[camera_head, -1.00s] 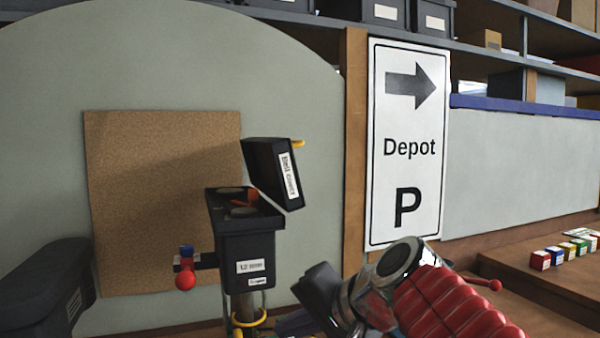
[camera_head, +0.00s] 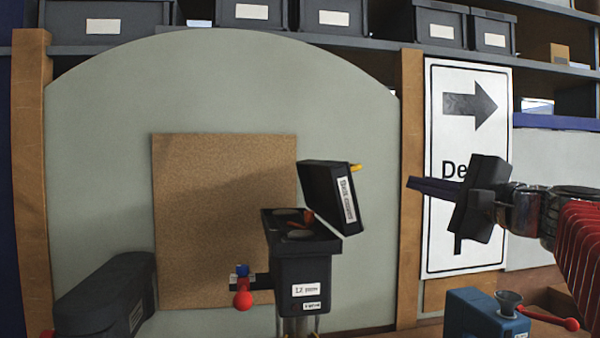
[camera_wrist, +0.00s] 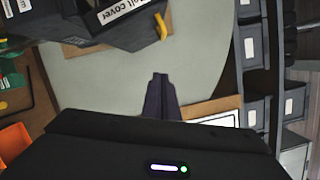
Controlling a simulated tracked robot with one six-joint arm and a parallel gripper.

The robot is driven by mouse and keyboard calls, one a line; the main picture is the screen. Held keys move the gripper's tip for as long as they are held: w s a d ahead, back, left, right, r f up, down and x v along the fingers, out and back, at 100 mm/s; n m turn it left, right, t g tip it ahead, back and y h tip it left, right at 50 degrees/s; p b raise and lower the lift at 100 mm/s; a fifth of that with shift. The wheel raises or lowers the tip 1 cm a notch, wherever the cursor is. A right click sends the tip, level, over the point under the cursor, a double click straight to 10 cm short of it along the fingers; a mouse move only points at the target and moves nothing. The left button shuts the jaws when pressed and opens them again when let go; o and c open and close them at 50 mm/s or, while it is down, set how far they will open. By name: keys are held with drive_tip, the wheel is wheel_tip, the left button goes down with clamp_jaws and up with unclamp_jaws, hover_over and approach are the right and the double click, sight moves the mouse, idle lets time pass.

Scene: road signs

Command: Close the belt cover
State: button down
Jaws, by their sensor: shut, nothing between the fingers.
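The belt cover (camera_head: 333,197) is a black labelled lid. It stands open, tilted up at the right side of a black box (camera_head: 303,270) whose top is uncovered. A small yellow tab (camera_head: 356,168) sticks out from the cover's upper right. My gripper (camera_head: 412,184) is right of the cover, at about the tab's height, apart from it in the picture. Its dark fingers are together and empty. In the wrist view the closed fingertips (camera_wrist: 160,77) lie below the cover's label (camera_wrist: 122,12) and the yellow tab (camera_wrist: 161,26).
A red ball knob (camera_head: 243,300) sits left of the box. A dark rounded housing (camera_head: 105,297) is at the lower left. A blue box with a funnel and red-knobbed lever (camera_head: 480,315) stands below my arm. A Depot sign (camera_head: 440,235) is behind my gripper.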

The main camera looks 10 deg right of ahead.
drive_tip(key=shift+w, duration=0.1)
drive_tip(key=w+a+r, duration=0.2)
drive_tip(key=w+a, duration=0.4)
drive_tip(key=w, duration=0.3)
drive_tip(key=shift+w+a, duration=0.15)
drive_tip(key=shift+w, duration=0.1)
idle(0.3)
drive_tip(key=shift+r, duration=0.1)
idle(0.3)
